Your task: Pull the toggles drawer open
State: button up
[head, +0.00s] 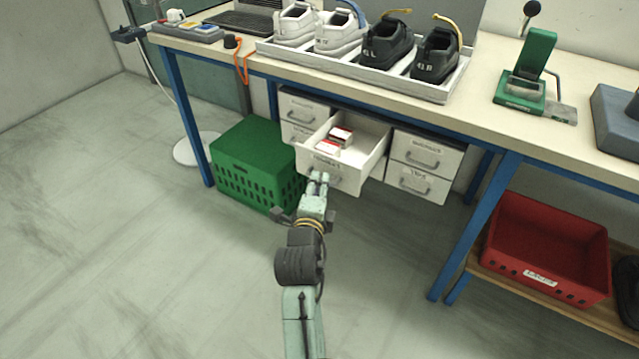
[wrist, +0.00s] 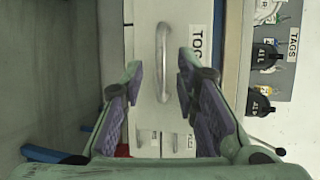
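The toggles drawer (head: 322,163) stands pulled out from the middle of the white drawer unit under the bench. Small red-and-white boxes (head: 334,141) lie inside it. In the wrist view its white front shows a label (wrist: 197,48), partly hidden, starting "TOG", and a silver bar handle (wrist: 163,62). My gripper (head: 319,177) is at the drawer front. In the wrist view my gripper (wrist: 158,70) is open, with the handle between its fingers and a gap on both sides. I cannot tell how far the fingertips reach past the handle.
Closed drawers (head: 424,153) flank the open one. A green crate (head: 255,160) stands on the floor just left. Blue bench legs (head: 475,225) and a red crate (head: 545,250) on a low shelf are at right. Shoes stand in a tray (head: 440,92) above. The front floor is clear.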

jog(key=v, duration=0.5)
jog(key=shift+s+r, duration=0.1)
jog(key=shift+s, duration=0.15)
